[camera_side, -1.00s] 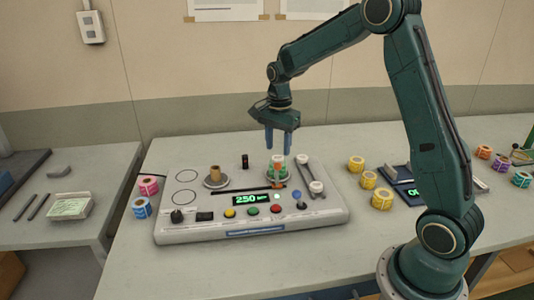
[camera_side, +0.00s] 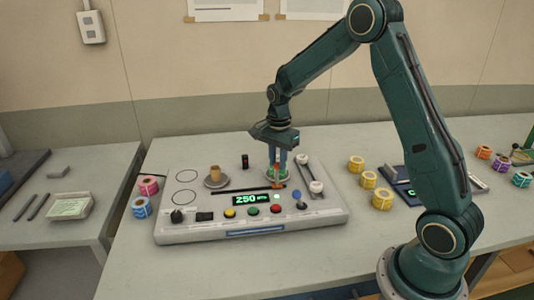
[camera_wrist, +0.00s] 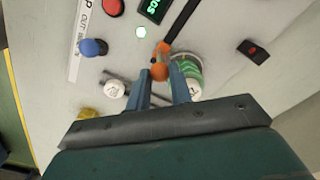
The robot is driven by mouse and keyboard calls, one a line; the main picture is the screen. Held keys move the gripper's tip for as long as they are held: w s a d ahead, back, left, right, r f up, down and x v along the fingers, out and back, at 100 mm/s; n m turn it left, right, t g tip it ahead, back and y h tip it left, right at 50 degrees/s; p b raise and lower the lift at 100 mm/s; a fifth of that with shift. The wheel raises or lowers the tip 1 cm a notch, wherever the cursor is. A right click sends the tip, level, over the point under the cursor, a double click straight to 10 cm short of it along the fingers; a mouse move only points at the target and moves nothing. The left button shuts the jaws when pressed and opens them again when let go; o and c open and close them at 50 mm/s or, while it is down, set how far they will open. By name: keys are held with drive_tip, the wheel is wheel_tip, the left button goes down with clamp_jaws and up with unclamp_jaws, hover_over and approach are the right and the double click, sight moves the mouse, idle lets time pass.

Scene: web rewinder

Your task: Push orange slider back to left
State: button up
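The orange slider (camera_side: 279,185) is at the right end of the dark slot (camera_side: 240,190) on the grey control console. In the wrist view its round orange knob (camera_wrist: 160,72) shows at the fingertips, with an orange part beyond it toward the slot. My gripper (camera_side: 278,174) points down over the slider from above. In the wrist view my gripper (camera_wrist: 161,72) has its two blue fingers apart, one on each side of the knob. I cannot tell whether either finger touches it.
A green roll (camera_wrist: 188,68) stands close beside the right finger in the wrist view. A tan core (camera_side: 214,173) and black switch (camera_side: 245,161) are left. The display (camera_side: 251,200) and buttons lie in front.

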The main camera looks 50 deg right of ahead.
clamp_jaws()
drive_tip(key=shift+w+a, duration=0.1)
drive_tip(key=w+a, duration=1.3)
drive_tip(key=shift+a+r, duration=0.1)
drive_tip(key=o, duration=0.7)
unclamp_jaws()
drive_tip(key=shift+w, duration=0.1)
drive_tip(key=shift+o, duration=0.3)
wheel_tip(320, 180, up, 14)
